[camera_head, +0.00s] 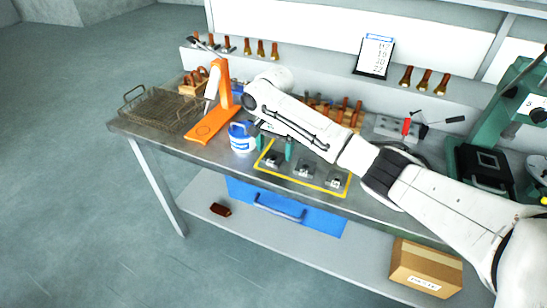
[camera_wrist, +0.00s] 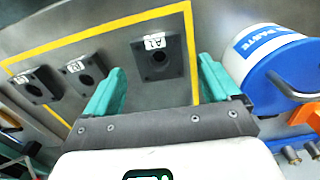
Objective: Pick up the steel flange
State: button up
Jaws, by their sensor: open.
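Three square grey pieces, each with a round dark hole and a white label, lie in a row inside a yellow outline on the bench; they look like flanges, but I cannot tell which is the steel flange. The one labelled A1 (camera_wrist: 172,66) is nearest the white and blue tub; in the head view it is the leftmost (camera_head: 273,163). The middle piece (camera_wrist: 86,76) and far piece (camera_wrist: 38,84) also show in the head view. My gripper (camera_wrist: 160,64) is open and empty, its teal fingers on either side of A1 in the wrist view. In the head view my gripper (camera_head: 274,147) hangs over A1's back edge; contact is unclear.
The white and blue tub (camera_head: 242,138) stands close left of my gripper. An orange stand (camera_head: 218,95) and a wire basket (camera_head: 160,108) are farther left. Wooden holders with brown-handled tools (camera_head: 345,112) stand behind my arm. A green machine (camera_head: 507,110) is at right.

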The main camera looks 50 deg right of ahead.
jog(key=shift+f, duration=1)
jog(key=c, duration=1.4)
jog(key=shift+r, duration=0.1)
